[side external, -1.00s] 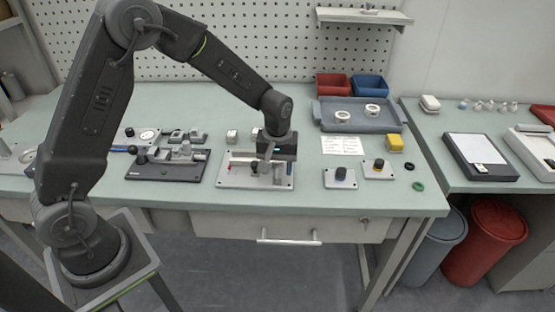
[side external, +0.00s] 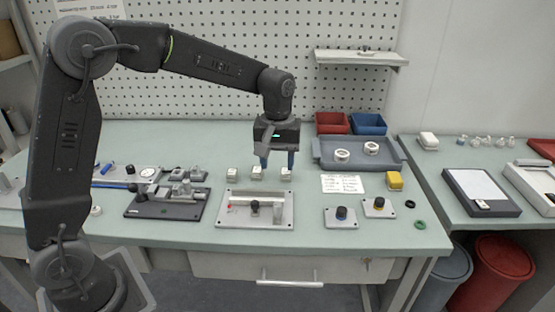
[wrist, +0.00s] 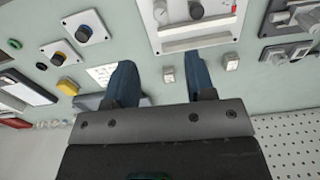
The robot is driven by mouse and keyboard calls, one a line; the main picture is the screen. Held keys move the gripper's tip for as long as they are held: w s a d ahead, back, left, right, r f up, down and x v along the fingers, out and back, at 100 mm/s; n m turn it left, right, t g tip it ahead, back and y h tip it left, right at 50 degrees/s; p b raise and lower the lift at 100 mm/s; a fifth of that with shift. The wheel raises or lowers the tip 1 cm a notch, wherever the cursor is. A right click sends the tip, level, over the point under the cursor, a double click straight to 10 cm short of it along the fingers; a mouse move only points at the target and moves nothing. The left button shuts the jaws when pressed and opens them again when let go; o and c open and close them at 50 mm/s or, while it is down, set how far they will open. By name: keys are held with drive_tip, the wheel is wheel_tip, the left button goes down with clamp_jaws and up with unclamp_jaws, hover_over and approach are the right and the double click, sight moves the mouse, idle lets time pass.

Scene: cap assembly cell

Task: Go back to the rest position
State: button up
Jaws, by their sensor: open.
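My gripper (side external: 277,160) is raised above the back of the bench, with its two blue fingers apart and nothing between them. In the wrist view the gripper (wrist: 160,80) shows its fingers spread, with bench surface between the tips. Below and in front of it is a light fixture plate (side external: 232,217) with a dark knob, a grey block and a small red part on it. The plate also shows in the wrist view (wrist: 172,40). Small white blocks (side external: 257,172) stand in a row behind the plate, close to the fingers in the picture.
A dark fixture (side external: 140,208) is left of the plate. Two knob plates (side external: 340,218), a yellow block (side external: 394,180) and a white sheet (side external: 342,184) are to the right. A grey tray (side external: 395,162) with white rings and red and blue bins (side external: 368,123) are behind. A wall shelf (side external: 362,57) is above.

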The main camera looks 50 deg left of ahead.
drive_tip(key=shift+r, duration=0.1)
drive_tip(key=s+r+m+t, duration=0.2)
drive_tip(key=s+r+m, duration=0.1)
drive_tip(key=s, duration=0.8)
drive_tip(key=s+r+m+t, duration=0.3)
drive_tip(key=s+m, duration=0.2)
drive_tip(key=s, duration=0.7)
drive_tip(key=shift+s+d+r+t, duration=0.15)
drive_tip(key=shift+d+r+t, duration=0.15)
